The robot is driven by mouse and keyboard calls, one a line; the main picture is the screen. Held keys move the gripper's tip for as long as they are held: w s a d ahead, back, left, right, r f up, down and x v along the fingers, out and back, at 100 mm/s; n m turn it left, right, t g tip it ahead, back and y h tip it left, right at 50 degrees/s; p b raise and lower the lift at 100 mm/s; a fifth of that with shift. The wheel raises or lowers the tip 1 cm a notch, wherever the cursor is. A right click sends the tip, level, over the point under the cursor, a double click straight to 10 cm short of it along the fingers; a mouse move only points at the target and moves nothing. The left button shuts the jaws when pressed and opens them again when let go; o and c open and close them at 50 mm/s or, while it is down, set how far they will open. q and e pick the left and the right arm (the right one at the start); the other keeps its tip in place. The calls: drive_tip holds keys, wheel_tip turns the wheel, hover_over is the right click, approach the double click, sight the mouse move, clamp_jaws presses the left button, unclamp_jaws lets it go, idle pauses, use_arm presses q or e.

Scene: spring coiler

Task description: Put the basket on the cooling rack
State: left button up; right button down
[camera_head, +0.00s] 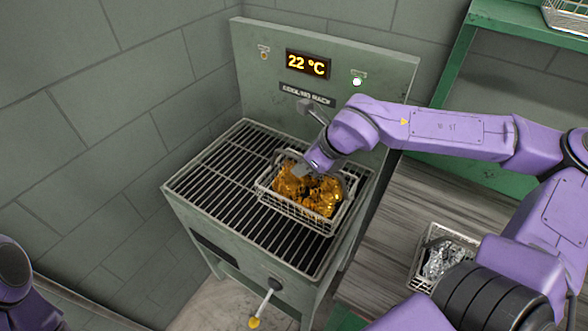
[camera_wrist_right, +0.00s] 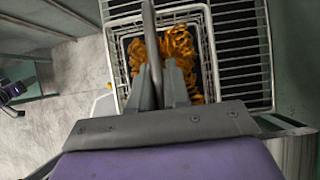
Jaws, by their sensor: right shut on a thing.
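The wire basket (camera_head: 318,221) holds orange-gold coiled pieces (camera_head: 304,190) and is on or just above the right part of the cooling rack (camera_head: 215,179). I cannot tell whether it touches the bars. My right gripper (camera_head: 302,170) is over the basket, shut on its handle. The right wrist view shows the fingers (camera_wrist_right: 160,85) closed on the handle bar (camera_wrist_right: 149,25), with the basket (camera_wrist_right: 108,45) below and the rack bars (camera_wrist_right: 240,65) beside it. Part of my left arm shows at the lower left in the head view; its gripper is out of view.
A lever (camera_head: 264,306) sticks out in front. Another basket with silvery pieces (camera_head: 443,258) is at the right. A green shelf (camera_head: 520,20) holds a wire basket (camera_head: 566,22).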

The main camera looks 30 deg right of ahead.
sight(318, 181)
drive_tip(key=w+f, duration=0.4)
drive_tip(key=f, duration=0.1)
drive_tip(key=shift+a, duration=0.1)
drive_tip(key=shift+f, duration=1.5)
drive_tip(key=c, duration=1.1)
unclamp_jaws()
drive_tip(key=shift+r, duration=0.1)
drive_tip(key=p+v, duration=0.1)
drive_tip(key=v, duration=1)
drive_tip(key=shift+s+r, duration=0.15)
drive_tip(key=shift+r, duration=0.2)
